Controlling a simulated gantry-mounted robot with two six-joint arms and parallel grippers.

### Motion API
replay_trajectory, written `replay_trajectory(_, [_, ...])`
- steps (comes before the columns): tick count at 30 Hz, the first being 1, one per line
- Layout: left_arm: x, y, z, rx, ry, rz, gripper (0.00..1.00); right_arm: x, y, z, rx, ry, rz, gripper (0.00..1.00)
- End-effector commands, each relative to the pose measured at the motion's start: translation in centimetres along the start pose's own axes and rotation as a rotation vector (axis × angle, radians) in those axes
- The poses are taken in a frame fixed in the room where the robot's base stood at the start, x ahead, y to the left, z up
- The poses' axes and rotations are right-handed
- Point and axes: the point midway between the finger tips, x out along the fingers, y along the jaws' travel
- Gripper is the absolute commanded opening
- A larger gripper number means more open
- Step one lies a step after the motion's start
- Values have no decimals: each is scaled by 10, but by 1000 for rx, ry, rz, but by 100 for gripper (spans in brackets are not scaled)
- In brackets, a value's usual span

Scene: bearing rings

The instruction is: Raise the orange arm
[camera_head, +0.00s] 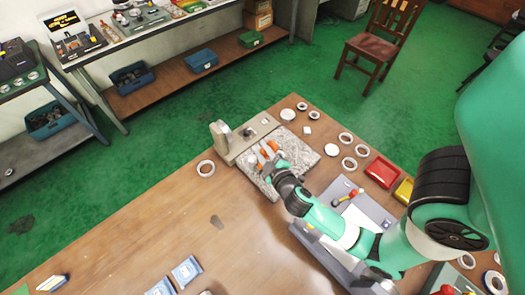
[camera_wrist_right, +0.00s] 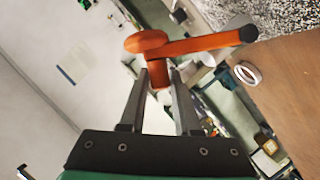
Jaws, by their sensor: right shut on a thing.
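The orange arm (camera_wrist_right: 200,45) is a lever with a round hub at its left end and a dark tip at its right end. It also shows in the head view as small orange parts (camera_head: 271,146) beside a grey fixture (camera_head: 240,142). My right gripper (camera_wrist_right: 159,82) has its two fingers on either side of the short orange stub below the hub, shut on it. In the head view my right gripper (camera_head: 270,168) is over the speckled slab and hides part of the orange piece. My left gripper is not in view.
The speckled stone slab (camera_head: 316,157) lies on the wooden table (camera_head: 180,220). Several pale rings (camera_head: 349,163) lie right of it, and one ring (camera_head: 206,168) lies left. Red (camera_head: 382,172) and yellow (camera_head: 404,191) trays are at the right. The table's left part is mostly clear.

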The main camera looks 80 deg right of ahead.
Motion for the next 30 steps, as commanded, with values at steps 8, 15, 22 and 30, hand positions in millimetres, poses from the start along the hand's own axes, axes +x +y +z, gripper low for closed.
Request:
replay_trajectory(8, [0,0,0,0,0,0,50,0,-2,-1,5,3,-8,0])
replay_trajectory(15, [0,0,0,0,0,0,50,0,-3,0,6,1,-10,0])
replay_trajectory(22, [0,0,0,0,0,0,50,0,-3,1,4,-1,-9,53])
replay_trajectory(30, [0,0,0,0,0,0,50,0,-2,0,3,-1,-6,56])
